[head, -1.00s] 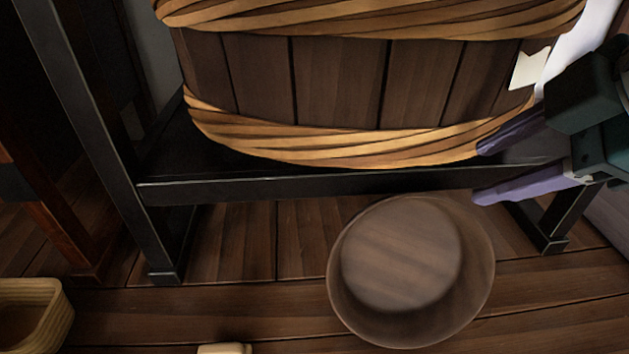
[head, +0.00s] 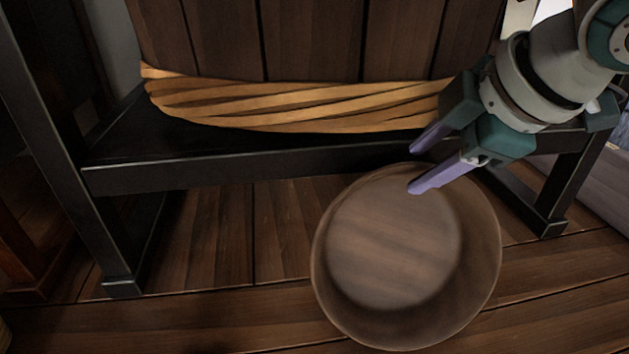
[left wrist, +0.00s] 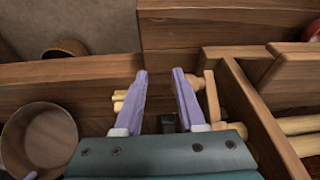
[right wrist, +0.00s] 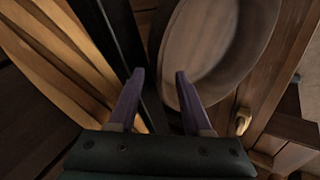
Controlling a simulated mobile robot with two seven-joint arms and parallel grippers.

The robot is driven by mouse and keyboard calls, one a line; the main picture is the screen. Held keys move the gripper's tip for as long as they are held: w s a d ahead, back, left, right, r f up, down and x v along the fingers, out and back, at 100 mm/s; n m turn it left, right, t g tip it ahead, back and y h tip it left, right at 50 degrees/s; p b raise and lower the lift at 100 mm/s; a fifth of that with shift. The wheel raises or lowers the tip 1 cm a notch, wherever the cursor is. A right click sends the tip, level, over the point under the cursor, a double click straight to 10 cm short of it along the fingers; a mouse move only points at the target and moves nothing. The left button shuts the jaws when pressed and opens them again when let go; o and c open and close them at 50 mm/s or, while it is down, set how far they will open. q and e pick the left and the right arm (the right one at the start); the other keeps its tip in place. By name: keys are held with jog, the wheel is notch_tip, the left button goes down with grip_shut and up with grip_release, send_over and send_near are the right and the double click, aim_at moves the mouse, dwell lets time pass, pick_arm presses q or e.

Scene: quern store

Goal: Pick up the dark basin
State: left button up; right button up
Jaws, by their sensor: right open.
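The dark basin (head: 390,245) is a round, brown, open vessel standing on the plank floor in front of the black stand. It looks empty. My right gripper (head: 412,170) is open, with its fingertips over the basin's far rim in the head view. In the right wrist view the basin (right wrist: 215,45) lies just beyond the fingertips (right wrist: 157,72), the right finger close to its rim; I cannot tell if they touch. My left gripper (left wrist: 160,75) is open and empty above wooden boxes. A round brown vessel (left wrist: 45,135) shows at the left of that view.
A large wooden tub with a wicker band (head: 300,105) sits on the black stand (head: 190,175) behind the basin. The stand's front rail runs close to my right gripper. The plank floor (head: 230,240) left of the basin is clear.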

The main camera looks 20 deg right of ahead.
grip_shut()
dwell(0.3)
jog(key=shift+r, duration=0.2)
dwell(0.9)
